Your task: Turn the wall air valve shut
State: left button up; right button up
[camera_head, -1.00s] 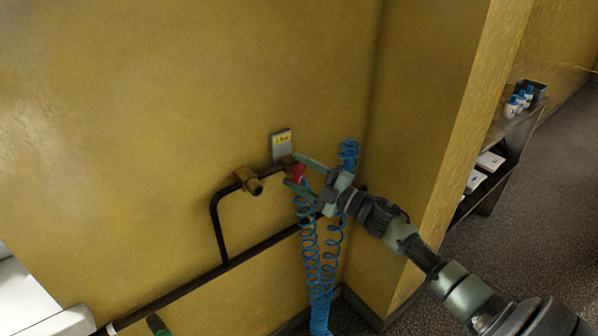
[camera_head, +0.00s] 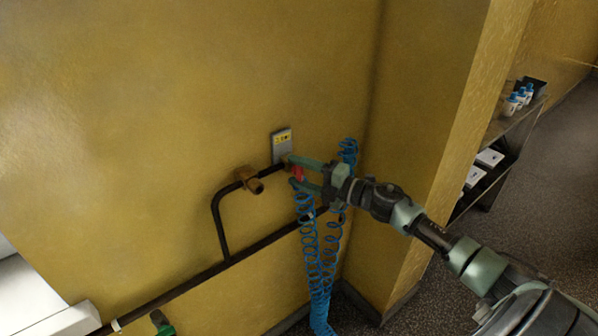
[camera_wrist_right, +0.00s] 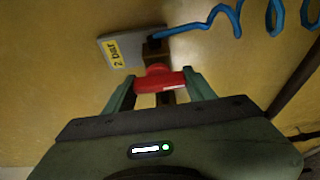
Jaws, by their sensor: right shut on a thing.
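The wall air valve has a red handle (camera_head: 298,174) at the right end of a dark pipe on the yellow wall. In the right wrist view the red handle (camera_wrist_right: 160,80) lies crosswise in front of a brass body (camera_wrist_right: 156,48). My right gripper (camera_head: 297,173) reaches in from the right with its two green fingers on either side of the handle. In the right wrist view the gripper (camera_wrist_right: 160,88) is shut on the red handle, one finger at each end. My left gripper is not in view.
A grey plate with a yellow label (camera_head: 282,141), reading "2 bar" in the wrist view, is above the valve. A brass fitting (camera_head: 248,180) is to its left. Blue coiled hose (camera_head: 312,250) hangs below. A shelf (camera_head: 500,150) stands right, beyond the wall corner.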

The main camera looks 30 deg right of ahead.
aim_at(302, 175)
jog(key=shift+f, duration=0.1)
jog(key=o, duration=1.4)
jog(key=shift+s+d, duration=0.15)
jog(key=shift+s, duration=0.25)
jog(key=b+v, duration=0.1)
jog(key=v, duration=0.4)
jog(key=shift+s+d+b, duration=0.15)
jog(key=shift+s+b, duration=0.15)
jog(key=shift+s, duration=0.1)
jog(key=shift+s+d, duration=0.3)
jog(key=shift+s, duration=0.2)
